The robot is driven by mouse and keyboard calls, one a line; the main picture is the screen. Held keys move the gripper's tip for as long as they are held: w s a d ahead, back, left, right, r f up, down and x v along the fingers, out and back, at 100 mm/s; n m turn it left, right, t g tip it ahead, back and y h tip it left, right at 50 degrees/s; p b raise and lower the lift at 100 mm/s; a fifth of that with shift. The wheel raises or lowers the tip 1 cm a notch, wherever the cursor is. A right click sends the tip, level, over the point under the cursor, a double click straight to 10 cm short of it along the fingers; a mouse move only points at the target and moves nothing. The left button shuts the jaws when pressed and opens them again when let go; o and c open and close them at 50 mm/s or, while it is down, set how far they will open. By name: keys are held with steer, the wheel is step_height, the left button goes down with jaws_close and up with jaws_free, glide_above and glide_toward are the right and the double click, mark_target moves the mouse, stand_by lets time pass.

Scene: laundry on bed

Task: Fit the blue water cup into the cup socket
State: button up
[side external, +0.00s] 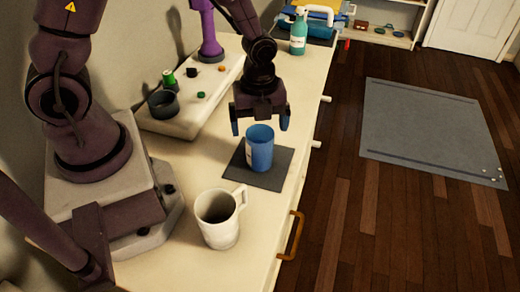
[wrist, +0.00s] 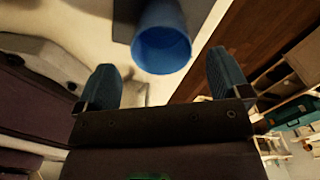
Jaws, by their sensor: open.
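The blue water cup (side external: 261,152) stands upright on a dark square mat (side external: 283,172) on the cream counter. A pale label shows on its left side. In the wrist view the cup's open rim (wrist: 162,50) lies between and ahead of the spread fingers; I see no contact. A dark round hollow holder (side external: 162,104), which looks like the cup socket, sits on the raised pale board (side external: 190,122) to the left and appears empty.
A white mug (side external: 219,218) stands in front of the mat, close to the cup. Small green and dark pieces (side external: 169,78) and a purple post (side external: 208,35) stand on the board. A teal bottle (side external: 298,34) is at the back. The counter's right edge is near the mat.

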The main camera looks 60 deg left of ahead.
mark_target(260, 140)
steer(key=shift+w+a+f, duration=0.1)
steer(key=shift+w+f, duration=0.05)
steer(key=shift+f, duration=2.65)
steer(key=c, duration=1.1)
steer(key=shift+o, duration=0.2)
steer(key=shift+r, duration=0.15)
